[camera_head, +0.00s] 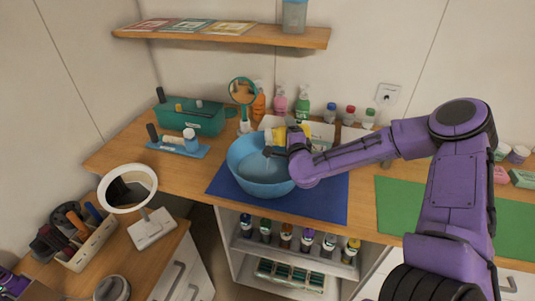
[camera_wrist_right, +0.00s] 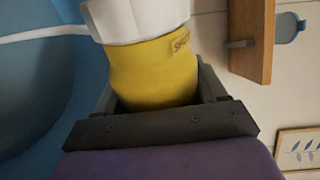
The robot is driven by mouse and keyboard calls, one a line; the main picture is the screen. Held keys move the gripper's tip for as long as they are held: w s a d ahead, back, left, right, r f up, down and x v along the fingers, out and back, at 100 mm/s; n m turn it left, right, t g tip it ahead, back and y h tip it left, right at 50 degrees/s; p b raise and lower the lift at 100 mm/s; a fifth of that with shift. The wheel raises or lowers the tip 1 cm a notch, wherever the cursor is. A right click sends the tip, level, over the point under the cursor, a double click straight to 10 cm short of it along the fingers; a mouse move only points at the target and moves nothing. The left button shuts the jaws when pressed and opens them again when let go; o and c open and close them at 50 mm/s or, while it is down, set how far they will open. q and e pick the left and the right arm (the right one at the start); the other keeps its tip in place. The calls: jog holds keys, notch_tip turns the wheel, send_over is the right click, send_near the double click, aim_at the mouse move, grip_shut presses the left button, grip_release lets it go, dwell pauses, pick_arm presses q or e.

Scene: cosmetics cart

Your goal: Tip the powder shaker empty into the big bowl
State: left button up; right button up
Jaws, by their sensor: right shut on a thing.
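The powder shaker is yellow with a white top (camera_wrist_right: 135,15). My right gripper (camera_head: 284,148) is shut around its yellow body (camera_wrist_right: 155,70), which also shows in the head view (camera_head: 279,136). The gripper holds it over the back right rim of the big blue bowl (camera_head: 258,176). The shaker's exact tilt is hard to tell, and no powder is seen falling. The bowl stands upright on a dark blue mat (camera_head: 325,195); the wrist view shows its wall (camera_wrist_right: 30,85) at left. A purple piece of my left arm shows at the lower left corner; its jaws are not clear.
A green mat (camera_head: 400,205) lies right, under my right arm. A wall shelf (camera_head: 290,35) hangs above.

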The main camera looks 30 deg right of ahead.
jog(key=shift+w+a+f+n, duration=0.1)
jog(key=shift+a+f+n, duration=0.1)
jog(key=shift+n, duration=0.5)
dwell(0.6)
jog(key=shift+w+a+r+n+h+p, duration=0.15)
jog(key=shift+r+n+p, duration=0.15)
jog(key=shift+n, duration=0.15)
jog(key=shift+a+r+n+h+p, duration=0.15)
jog(key=shift+n+p, duration=0.1)
jog(key=shift+n, duration=0.2)
dwell(0.5)
